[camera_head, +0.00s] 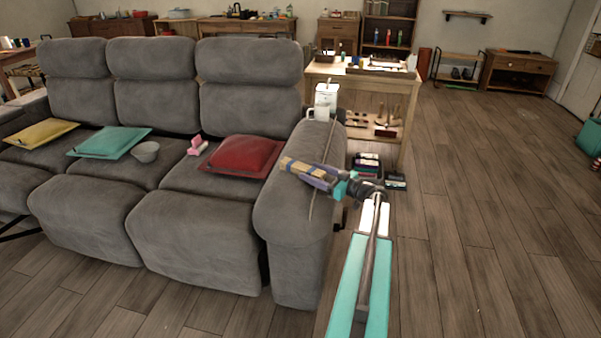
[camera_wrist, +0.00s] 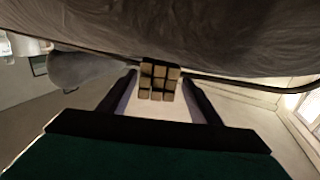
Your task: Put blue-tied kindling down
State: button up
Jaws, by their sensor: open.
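The blue-tied kindling (camera_head: 301,168) is a small tan bundle with a dark bluish band, at the top of the grey sofa's right armrest (camera_head: 290,215). In the wrist view the square stick ends of the kindling (camera_wrist: 158,80) show between my fingers, against the grey upholstery (camera_wrist: 200,45). My gripper (camera_head: 305,172) reaches in from the right with its fingers around the bundle. In the wrist view my gripper (camera_wrist: 163,88) is open, with a gap on each side of the bundle. Whether the underside of the bundle touches the armrest fully is hard to see.
A white container (camera_head: 326,97) stands at the armrest's back. A thin cord (camera_head: 320,180) runs along the armrest.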

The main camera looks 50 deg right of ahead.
aim_at(302, 166)
jog(key=shift+w+a, duration=0.1)
jog(key=shift+w, duration=0.2)
jog(key=shift+w+a, duration=0.15)
jog(key=shift+w, duration=2.4)
jog(key=shift+r, duration=0.1)
jog(key=c, duration=1.3)
jog(key=shift+r+p, duration=0.3)
jog(key=shift+r, duration=4.7)
